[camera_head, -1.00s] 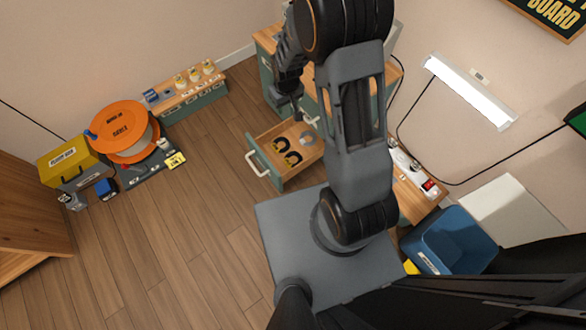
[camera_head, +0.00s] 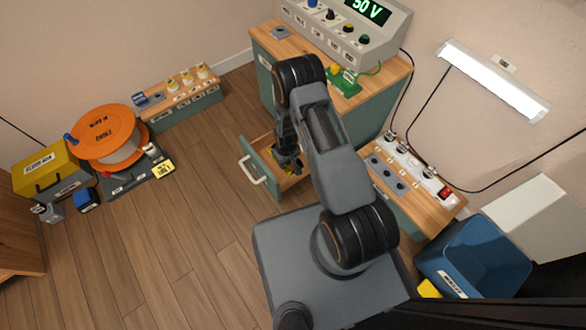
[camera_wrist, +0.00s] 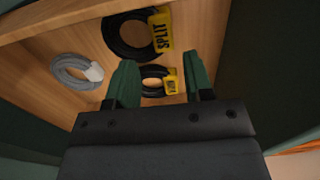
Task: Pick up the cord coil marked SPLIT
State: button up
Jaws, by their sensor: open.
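The black cord coil marked SPLIT (camera_wrist: 122,36) lies in the open drawer, at the top of the wrist view, with its yellow tag (camera_wrist: 160,30) to its right. A second, black coil with a yellow tag (camera_wrist: 152,85) lies below it in the picture; its lettering is too small to read surely. A grey coil (camera_wrist: 72,75) with a white band lies to the left. My gripper (camera_wrist: 160,80) is open and empty, its green fingers on either side of the second coil in the picture. In the head view my gripper (camera_head: 288,160) is down at the drawer, covering most of the coils.
The cabinet (camera_head: 375,103) with a voltage console (camera_head: 350,35) rises behind. A power strip (camera_head: 412,165) stands to the right. Floor left of the drawer is clear.

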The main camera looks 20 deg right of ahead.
aim_at(288, 168)
jog(key=shift+d+f+b, duration=0.15)
jog(key=shift+f+b, duration=1.6)
jog(key=shift+f, duration=1.45)
jog(key=shift+c, duration=0.4)
jog(key=shift+r, duration=0.1)
jog(key=c, duration=0.6)
